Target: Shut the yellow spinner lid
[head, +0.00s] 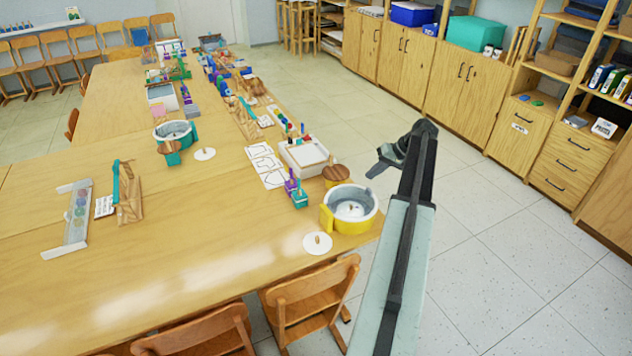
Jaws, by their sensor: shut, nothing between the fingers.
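The yellow spinner (347,225) stands near the right edge of the table, a round tub with a pale inside and a small peg in its middle. Its top is open. A brown wooden disc (336,173) sits at its back left on a yellow part. A white disc with a small wooden knob (317,243) lies flat on the table in front of the spinner; I cannot tell which disc is the lid. My gripper (376,170) is shut and empty, just right of and beyond the spinner, past the table edge. It touches nothing that I can see.
A teal spinner (175,133) with its own white disc (205,154) stands farther left. Purple and teal bottles (297,193) and a white tray (304,156) are close left of the yellow spinner. Chairs (312,300) stand at the front edge. The floor right is clear.

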